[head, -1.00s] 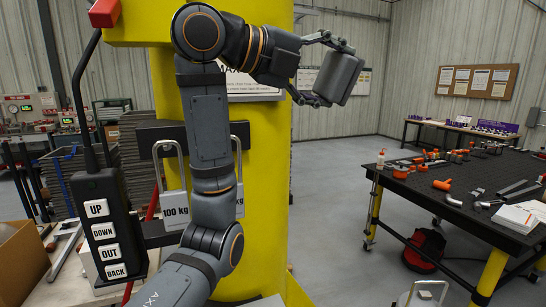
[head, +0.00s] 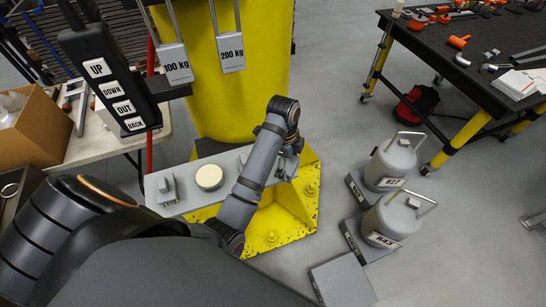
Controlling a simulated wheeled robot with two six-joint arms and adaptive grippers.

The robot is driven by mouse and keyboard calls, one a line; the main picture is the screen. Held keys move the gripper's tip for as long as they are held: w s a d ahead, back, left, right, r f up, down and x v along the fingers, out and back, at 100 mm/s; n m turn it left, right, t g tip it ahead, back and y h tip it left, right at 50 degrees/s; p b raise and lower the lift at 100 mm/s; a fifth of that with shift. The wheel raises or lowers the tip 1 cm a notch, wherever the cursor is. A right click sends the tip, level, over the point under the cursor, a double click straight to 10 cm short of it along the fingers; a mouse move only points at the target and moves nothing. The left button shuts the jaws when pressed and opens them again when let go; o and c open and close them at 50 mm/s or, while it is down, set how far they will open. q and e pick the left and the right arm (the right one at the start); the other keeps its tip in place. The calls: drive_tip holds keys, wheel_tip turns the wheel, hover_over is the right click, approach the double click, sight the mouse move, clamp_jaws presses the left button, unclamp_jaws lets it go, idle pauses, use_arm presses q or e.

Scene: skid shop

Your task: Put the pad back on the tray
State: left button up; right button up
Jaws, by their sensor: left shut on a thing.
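The tray (head: 191,204) is a long pale grey plate low at the foot of the yellow column. A grey block-like fitting (head: 167,188) and a cream round disc (head: 209,177) sit on it. My left gripper (head: 288,172) points down at the tray's right end. It is shut on a grey thing, likely the pad, mostly hidden by the fingers and wrist. I cannot tell whether that thing touches the tray. My right gripper is out of view.
The yellow column (head: 228,75) carries hanging 100 kg (head: 176,63) and 200 kg (head: 231,52) weights. A black button box (head: 108,80) hangs at left. Two grey canisters (head: 391,161) (head: 389,220) stand on the floor at right, near a black table (head: 455,75).

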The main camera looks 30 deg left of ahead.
use_arm(q)
drive_tip(key=shift+s+f, duration=0.25)
drive_tip(key=shift+s, duration=0.2)
drive_tip(key=w+a+f+b, duration=0.1)
drive_tip(key=w+a+f, duration=0.3)
drive_tip(key=w+a+f+b, duration=0.2)
drive_tip(key=w+a+f, duration=0.2)
drive_tip(key=w+a, duration=0.1)
drive_tip(key=shift+w+a+f, duration=0.1)
drive_tip(key=shift+w+f, duration=0.05)
drive_tip(key=shift+f, duration=0.15)
drive_tip(key=shift+w+a+f, duration=0.25)
drive_tip(key=shift+w+f, duration=0.05)
drive_tip(key=shift+f, duration=0.25)
wheel_tip(320, 180, down, 3)
drive_tip(key=shift+a+f, duration=0.1)
drive_tip(key=shift+f, duration=0.1)
